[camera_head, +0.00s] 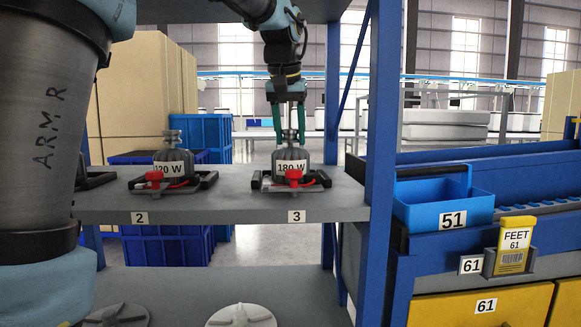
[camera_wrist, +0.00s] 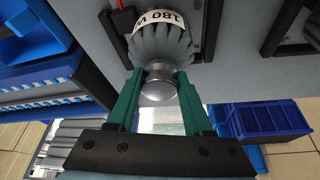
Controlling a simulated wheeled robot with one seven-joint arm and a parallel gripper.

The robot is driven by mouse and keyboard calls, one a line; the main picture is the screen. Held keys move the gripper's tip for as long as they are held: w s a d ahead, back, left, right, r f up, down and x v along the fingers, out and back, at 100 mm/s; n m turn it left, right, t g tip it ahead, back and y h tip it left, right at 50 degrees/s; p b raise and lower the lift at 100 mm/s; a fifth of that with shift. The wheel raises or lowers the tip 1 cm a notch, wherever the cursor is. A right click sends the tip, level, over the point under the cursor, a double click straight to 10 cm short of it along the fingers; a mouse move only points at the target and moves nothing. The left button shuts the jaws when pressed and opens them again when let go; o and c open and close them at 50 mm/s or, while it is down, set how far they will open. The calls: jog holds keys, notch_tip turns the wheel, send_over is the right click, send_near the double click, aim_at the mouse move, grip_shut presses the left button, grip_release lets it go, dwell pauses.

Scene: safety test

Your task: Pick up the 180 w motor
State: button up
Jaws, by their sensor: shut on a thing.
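The 180 W motor (camera_head: 291,163) is a grey ribbed body with a white label, at position 3 on the grey shelf. It sits in a black holder (camera_head: 314,185) with a red clamp handle in front of it. My gripper (camera_head: 289,138) comes down from above with its teal fingers on either side of the motor's metal top shaft. In the wrist view, the fingers of my gripper (camera_wrist: 158,88) are shut on the round silver shaft end of the motor (camera_wrist: 160,45). The motor looks upright and still at its holder; whether its base is clear of it is hidden.
A 120 W motor (camera_head: 174,165) stands in its own holder at position 2, to the left. A blue upright post (camera_head: 381,130) is close on the right. A blue bin 51 (camera_head: 443,203) stands beyond it. A lower shelf (camera_head: 180,290) carries round grey parts.

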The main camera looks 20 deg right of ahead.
grip_shut()
dwell(0.3)
jog(key=shift+r, duration=0.2)
jog(key=shift+r, duration=0.15)
